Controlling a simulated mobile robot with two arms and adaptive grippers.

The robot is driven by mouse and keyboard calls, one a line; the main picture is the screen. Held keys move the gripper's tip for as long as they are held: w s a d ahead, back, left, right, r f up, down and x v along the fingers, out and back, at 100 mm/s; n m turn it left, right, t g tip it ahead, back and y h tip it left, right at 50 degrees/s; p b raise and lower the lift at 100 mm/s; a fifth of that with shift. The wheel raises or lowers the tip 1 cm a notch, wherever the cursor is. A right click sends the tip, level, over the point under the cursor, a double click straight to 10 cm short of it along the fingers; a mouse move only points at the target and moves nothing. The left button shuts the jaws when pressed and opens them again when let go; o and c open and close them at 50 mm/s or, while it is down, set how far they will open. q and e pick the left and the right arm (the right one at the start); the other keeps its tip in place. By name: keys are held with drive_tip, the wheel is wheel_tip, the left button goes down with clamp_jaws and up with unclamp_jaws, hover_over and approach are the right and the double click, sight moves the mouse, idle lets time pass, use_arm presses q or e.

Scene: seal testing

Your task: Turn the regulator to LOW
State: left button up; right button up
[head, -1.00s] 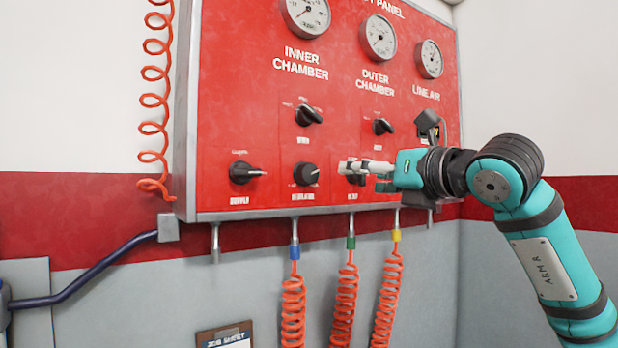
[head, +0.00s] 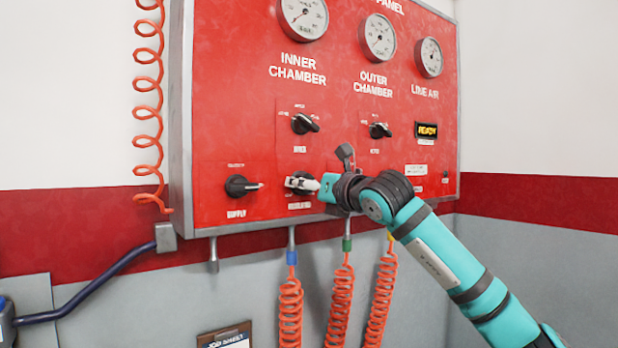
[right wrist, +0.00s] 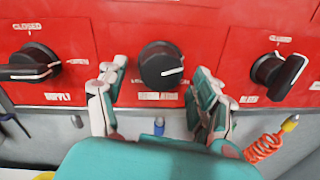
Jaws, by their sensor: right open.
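The regulator is a round black knob (right wrist: 165,62) with a white pointer line, in the middle of the right wrist view. The red panel (head: 225,140) carries the knob. My left gripper is not in view.
The supply knob (head: 238,186) is left of the regulator. Another black knob (right wrist: 275,72) is close on the right. Two selector knobs, inner (head: 304,124) and outer (head: 380,131), sit above. Coiled orange hoses (head: 290,310) hang below the panel. A display (head: 427,130) reads READY.

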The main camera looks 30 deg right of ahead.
drive_tip(key=shift+w, duration=0.2)
drive_tip(key=c, duration=1.2)
